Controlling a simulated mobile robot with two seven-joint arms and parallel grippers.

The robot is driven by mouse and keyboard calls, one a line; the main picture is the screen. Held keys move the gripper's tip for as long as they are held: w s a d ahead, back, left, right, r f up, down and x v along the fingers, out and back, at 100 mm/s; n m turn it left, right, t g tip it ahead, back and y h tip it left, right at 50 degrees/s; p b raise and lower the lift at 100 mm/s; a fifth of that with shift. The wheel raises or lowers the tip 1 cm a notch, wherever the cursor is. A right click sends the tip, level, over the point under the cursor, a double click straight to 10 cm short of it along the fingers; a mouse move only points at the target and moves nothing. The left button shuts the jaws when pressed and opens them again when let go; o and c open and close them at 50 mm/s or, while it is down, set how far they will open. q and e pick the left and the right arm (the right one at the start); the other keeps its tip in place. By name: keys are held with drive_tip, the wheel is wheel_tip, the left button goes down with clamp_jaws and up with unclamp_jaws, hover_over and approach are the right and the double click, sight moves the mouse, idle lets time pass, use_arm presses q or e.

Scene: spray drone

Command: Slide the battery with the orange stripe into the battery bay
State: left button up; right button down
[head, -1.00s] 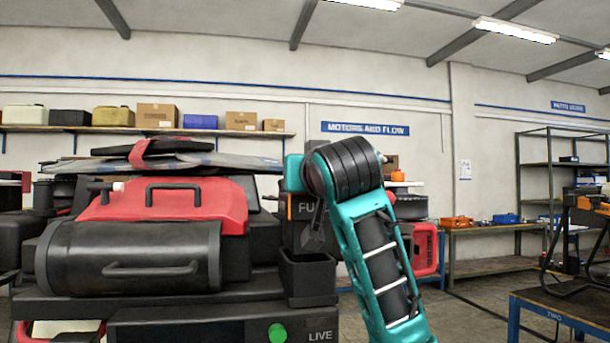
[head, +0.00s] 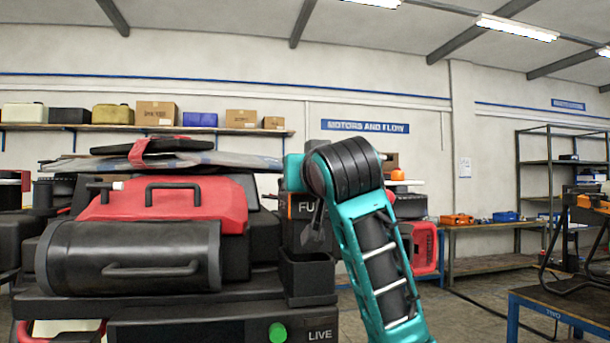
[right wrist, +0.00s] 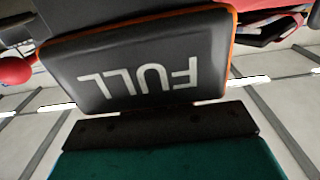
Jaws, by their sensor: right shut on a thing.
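The battery (head: 299,207) is a dark block with an orange stripe and white lettering, of which "FU" shows in the head view. My teal right arm hides its right part. In the right wrist view the battery (right wrist: 155,72) fills the upper middle, with "FULL" upside down and orange along its edges. My right gripper (head: 314,230) is shut on it; a dark pad and teal part of the gripper (right wrist: 165,128) show below the battery in the wrist view. An open-topped black box (head: 308,283) is below the battery; I cannot tell whether it is the battery bay. My left gripper is out of view.
A red cover (head: 215,200) and a black cylinder with a handle (head: 130,258) fill the left. A black unit with a green light (head: 277,332) reads "LIVE". A blue-legged table (head: 560,315) stands at right. Open floor lies between.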

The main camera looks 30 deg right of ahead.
sight(306, 212)
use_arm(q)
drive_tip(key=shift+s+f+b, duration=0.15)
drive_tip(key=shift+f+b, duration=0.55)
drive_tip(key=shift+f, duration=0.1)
use_arm(e)
drive_tip(key=shift+f, duration=0.9)
use_arm(q)
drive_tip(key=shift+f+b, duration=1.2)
drive_tip(key=shift+b, duration=0.1)
use_arm(e)
drive_tip(key=shift+f, duration=2)
drive_tip(key=c, duration=1.3)
unclamp_jaws()
drive_tip(key=shift+s, duration=0.1)
drive_tip(key=o, duration=0.3)
drive_tip(key=shift+o, duration=0.2)
drive_tip(key=shift+f, duration=0.25)
drive_tip(key=shift+s+a+r, duration=0.1)
drive_tip(key=shift+s+a, duration=0.1)
drive_tip(key=shift+s, duration=0.25)
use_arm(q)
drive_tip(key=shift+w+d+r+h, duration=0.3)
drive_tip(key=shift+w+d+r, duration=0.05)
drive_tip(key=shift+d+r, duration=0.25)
use_arm(e)
drive_tip(key=v, duration=1.2)
drive_tip(key=shift+d, duration=0.1)
